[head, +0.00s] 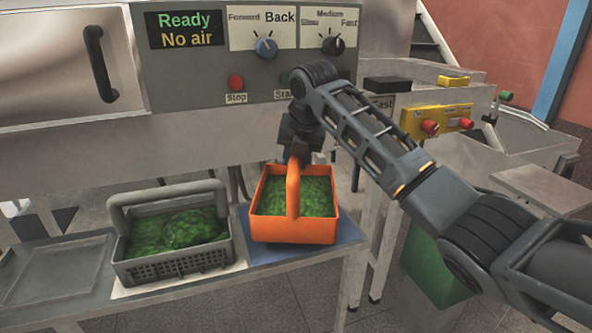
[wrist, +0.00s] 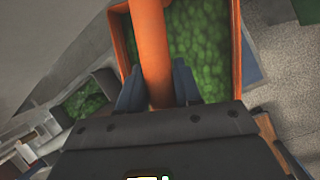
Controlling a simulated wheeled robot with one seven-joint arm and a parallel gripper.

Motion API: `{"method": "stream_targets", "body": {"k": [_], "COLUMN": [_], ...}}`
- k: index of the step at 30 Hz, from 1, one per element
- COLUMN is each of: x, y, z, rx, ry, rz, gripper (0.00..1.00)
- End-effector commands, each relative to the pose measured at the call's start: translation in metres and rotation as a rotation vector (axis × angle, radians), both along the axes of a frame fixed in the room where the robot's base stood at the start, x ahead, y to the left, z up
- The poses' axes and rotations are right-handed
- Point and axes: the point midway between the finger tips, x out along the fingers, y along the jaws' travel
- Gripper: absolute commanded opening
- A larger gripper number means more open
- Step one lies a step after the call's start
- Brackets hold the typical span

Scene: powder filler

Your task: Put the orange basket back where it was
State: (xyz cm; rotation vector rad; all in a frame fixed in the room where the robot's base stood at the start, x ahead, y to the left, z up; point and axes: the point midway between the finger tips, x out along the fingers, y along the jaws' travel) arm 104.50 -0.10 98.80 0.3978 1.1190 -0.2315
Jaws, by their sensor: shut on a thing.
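The orange basket (head: 293,230) is filled with green contents and has an upright arched handle. It is over the blue mat (head: 343,233) at the right end of the low table; whether it touches the mat I cannot tell. My gripper (head: 296,158) is above it, shut on the top of the handle. In the wrist view, the fingers of my gripper (wrist: 158,88) are on both sides of the orange handle (wrist: 151,40), with the green contents behind it. The fingertips are partly hidden in the head view.
A grey basket (head: 175,265) with green contents stands to the left on a white mat (head: 125,291). A shallow empty recess (head: 58,270) is farther left on the table. The machine panel (head: 205,75) with knobs and buttons is behind. A green bin (head: 428,265) stands at the right.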

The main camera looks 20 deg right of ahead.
Motion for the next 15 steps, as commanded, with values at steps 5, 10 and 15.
{"method": "stream_targets", "body": {"k": [5,10,15], "x": [0.0,0.0,0.0], "y": [0.0,0.0,0.0], "z": [-0.012,-0.031,-0.033], "rx": [0.0,0.0,0.0], "ry": [0.001,-0.001,-0.002], "rz": [0.0,0.0,0.0], "gripper": [0.0,0.0,0.0]}}
